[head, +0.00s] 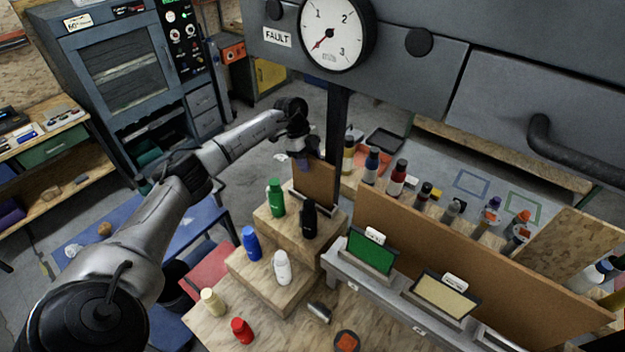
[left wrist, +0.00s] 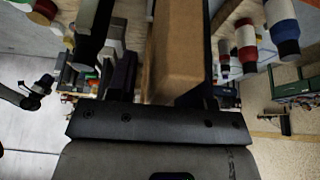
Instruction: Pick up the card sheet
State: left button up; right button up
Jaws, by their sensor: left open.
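In the left wrist view the brown sheet (left wrist: 176,50) lies between the two dark fingers, and my left gripper (left wrist: 160,85) is open. I cannot tell whether either finger touches it. My right gripper is not clearly shown in either view.
Wooden steps (head: 245,268) carry green, black, blue and white bottles close to the sheet. A dark post (head: 337,130) stands just behind it. A long brown board (head: 450,245) with a green card (head: 371,252) and a tan card (head: 440,294) in front runs to the right.

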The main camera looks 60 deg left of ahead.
pick_arm(q)
jog(key=shift+f, duration=0.2)
jog(key=shift+f, duration=0.1)
dwell(0.4)
grip_shut()
dwell(0.3)
